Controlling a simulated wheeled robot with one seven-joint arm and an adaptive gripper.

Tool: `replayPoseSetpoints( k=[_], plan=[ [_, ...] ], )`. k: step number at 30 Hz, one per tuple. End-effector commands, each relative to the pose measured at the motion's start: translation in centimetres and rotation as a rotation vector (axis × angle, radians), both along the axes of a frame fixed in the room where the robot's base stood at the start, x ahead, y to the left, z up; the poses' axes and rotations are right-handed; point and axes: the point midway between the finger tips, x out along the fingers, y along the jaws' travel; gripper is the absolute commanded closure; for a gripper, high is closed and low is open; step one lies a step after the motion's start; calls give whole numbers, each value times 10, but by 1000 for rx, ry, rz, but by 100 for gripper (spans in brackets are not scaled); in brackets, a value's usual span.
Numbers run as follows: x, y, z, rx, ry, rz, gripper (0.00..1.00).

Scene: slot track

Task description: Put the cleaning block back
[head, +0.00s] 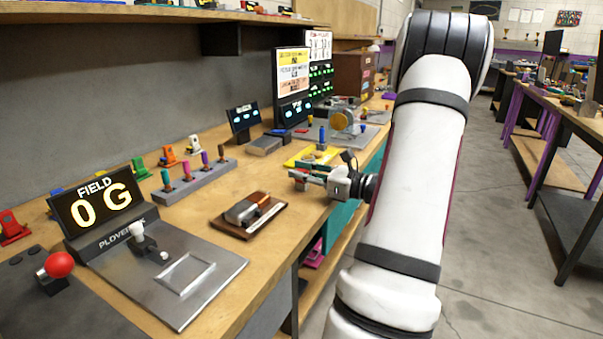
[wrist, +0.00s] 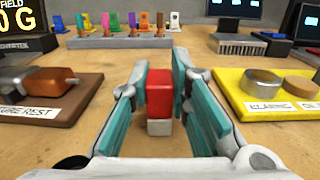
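A small block with a red upper part and a pale lower part (wrist: 159,98) appears to stand upright on the wooden bench top. I cannot tell for sure that it is the cleaning block. In the head view my gripper (head: 308,178) is low over the bench's front edge, and the fingers mostly hide the block. A grey-topped dark block (wrist: 236,44) lies farther back; it also shows in the head view (head: 264,145).
A brown labelled board (wrist: 40,110) with a copper-ended tool is left of my gripper. A yellow labelled board (wrist: 262,108) with a metal disc and a tan disc is to the right. A rack of coloured-handled tools (wrist: 120,42) and small displays stand behind.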

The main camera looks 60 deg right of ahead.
Motion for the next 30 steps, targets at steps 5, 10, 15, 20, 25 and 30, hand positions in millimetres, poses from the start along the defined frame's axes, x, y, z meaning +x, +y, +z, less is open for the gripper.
replayPoseSetpoints(
  k=[5, 10, 15, 20, 25, 30],
  plan=[
    [0, 0, 0, 0, 1, 0, 63],
    [0, 0, 0, 0, 1, 0, 63],
    [-6, -1, 3, 0, 1, -3, 63],
    [-33, -4, 4, 2, 2, -5, 63],
    [-69, -7, 4, 2, 1, -5, 63],
    [-99, -9, 4, 0, 1, -3, 63]
  ],
)
